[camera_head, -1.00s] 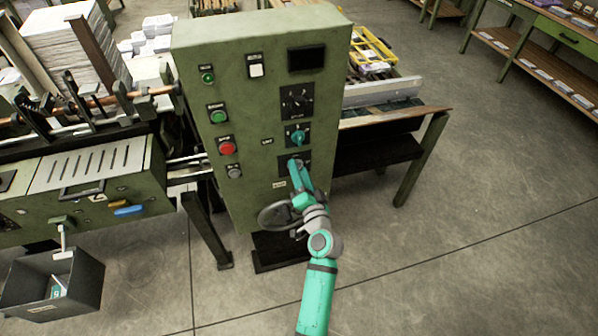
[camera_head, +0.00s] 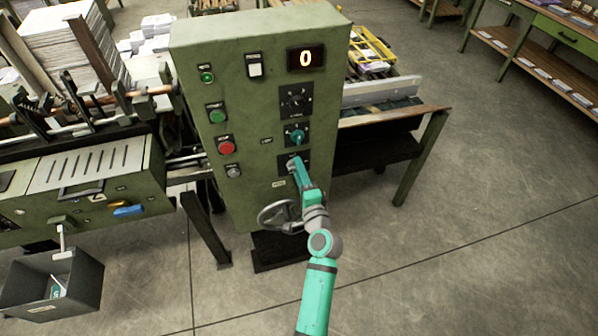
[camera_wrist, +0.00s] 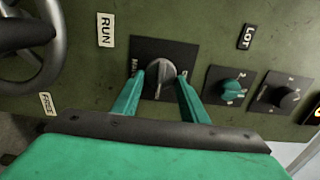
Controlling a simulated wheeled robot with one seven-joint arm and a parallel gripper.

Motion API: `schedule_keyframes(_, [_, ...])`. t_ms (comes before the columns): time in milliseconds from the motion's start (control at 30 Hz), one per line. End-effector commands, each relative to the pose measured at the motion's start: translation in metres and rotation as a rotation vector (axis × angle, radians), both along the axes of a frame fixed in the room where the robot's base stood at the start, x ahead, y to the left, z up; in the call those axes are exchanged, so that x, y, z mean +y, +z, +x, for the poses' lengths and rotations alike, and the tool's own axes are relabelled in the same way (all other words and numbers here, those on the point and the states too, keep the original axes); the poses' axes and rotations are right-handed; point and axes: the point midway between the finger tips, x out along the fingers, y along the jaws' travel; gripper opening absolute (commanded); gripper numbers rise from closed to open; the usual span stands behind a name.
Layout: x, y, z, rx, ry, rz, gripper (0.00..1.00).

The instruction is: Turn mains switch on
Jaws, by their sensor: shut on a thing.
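The mains switch (camera_wrist: 160,74) is a grey rotary knob on a dark plate, lowest in the right-hand column of controls on the green control cabinet (camera_head: 250,110). The plate's lettering is partly hidden by my fingers. My gripper (camera_wrist: 161,84) has its two teal fingers on either side of the knob and is shut on it. In the head view my gripper (camera_head: 296,168) reaches the switch from below and covers much of it. The display (camera_head: 306,59) at the cabinet's top is lit and reads 0.
A teal knob (camera_head: 296,135) and a black knob (camera_head: 296,98) sit above the switch. A handwheel (camera_head: 278,215) is close by, below and left of it. Green and red buttons (camera_head: 226,146) line the cabinet's left side. Open floor lies at the right.

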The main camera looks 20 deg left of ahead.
Motion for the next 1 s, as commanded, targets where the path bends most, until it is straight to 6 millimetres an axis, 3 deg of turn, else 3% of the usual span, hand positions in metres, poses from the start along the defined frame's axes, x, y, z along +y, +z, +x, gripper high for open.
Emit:
schedule_keyframes(433, [0.001,-0.001,-0.001,0.008,0.003,0.009,0.17])
schedule_keyframes(467, [0.001,-0.001,-0.001,0.008,0.003,0.009,0.44])
schedule_keyframes(500, [0.001,-0.001,-0.001,0.008,0.003,0.008,0.54])
schedule_keyframes(533, [0.001,-0.001,-0.001,0.008,0.003,0.008,0.57])
schedule_keyframes(867, [-0.001,-0.001,-0.002,0.006,0.001,0.008,0.57])
schedule_keyframes(1000, [-0.010,-0.002,-0.014,0.007,0.000,0.007,0.57])
